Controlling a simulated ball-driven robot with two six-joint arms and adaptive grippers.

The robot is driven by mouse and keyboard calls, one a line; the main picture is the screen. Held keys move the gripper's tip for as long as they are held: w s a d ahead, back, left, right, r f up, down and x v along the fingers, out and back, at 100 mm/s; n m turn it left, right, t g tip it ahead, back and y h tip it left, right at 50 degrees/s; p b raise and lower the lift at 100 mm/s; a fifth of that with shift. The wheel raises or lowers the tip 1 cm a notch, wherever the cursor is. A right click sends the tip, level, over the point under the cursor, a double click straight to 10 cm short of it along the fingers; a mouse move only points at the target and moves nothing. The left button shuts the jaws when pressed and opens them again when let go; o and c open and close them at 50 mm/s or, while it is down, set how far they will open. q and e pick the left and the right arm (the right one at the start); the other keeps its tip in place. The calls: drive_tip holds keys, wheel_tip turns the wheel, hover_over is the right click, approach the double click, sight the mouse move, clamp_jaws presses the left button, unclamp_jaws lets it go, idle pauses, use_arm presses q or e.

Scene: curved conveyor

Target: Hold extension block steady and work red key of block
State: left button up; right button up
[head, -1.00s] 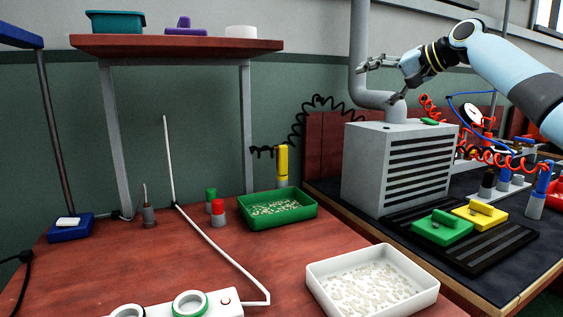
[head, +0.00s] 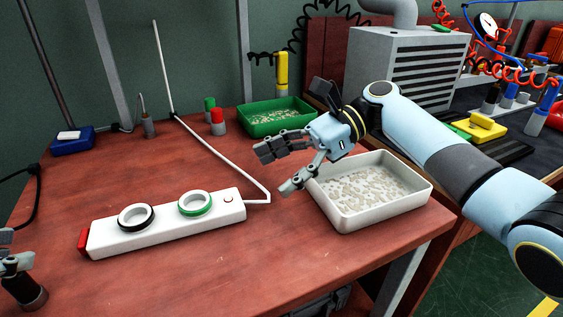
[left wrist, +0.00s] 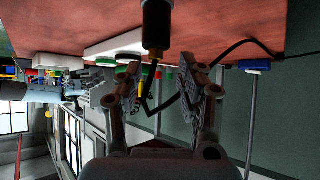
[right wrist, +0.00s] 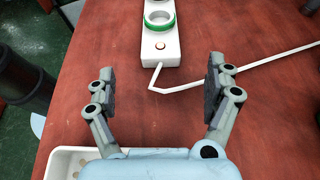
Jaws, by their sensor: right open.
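The white extension block (head: 165,232) lies on the red-brown table, with a black-rimmed and a green-rimmed round socket on top. Its red key (head: 83,240) is at its left end. In the right wrist view the block (right wrist: 161,50) shows ahead of the fingers. My right gripper (head: 279,168) is open and empty, above the table between the block's right end and the white tray. My left gripper (left wrist: 169,85) is open in the left wrist view, its fingers apart. In the head view only part of it shows at the left edge, left of the red key.
A dark cylindrical tool (head: 26,288) stands at the left gripper, also seen in the left wrist view (left wrist: 157,25). A white tray of pellets (head: 365,222) stands right of the block. A white cord (head: 225,160) crosses behind. A green tray (head: 275,118) is farther back.

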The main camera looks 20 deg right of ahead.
sight(222, 200)
drive_tip(key=x, duration=1)
drive_tip(key=shift+a, duration=0.2)
drive_tip(key=shift+c, duration=0.2)
drive_tip(key=c, duration=1.6)
use_arm(q)
clamp_jaws()
idle(1.2)
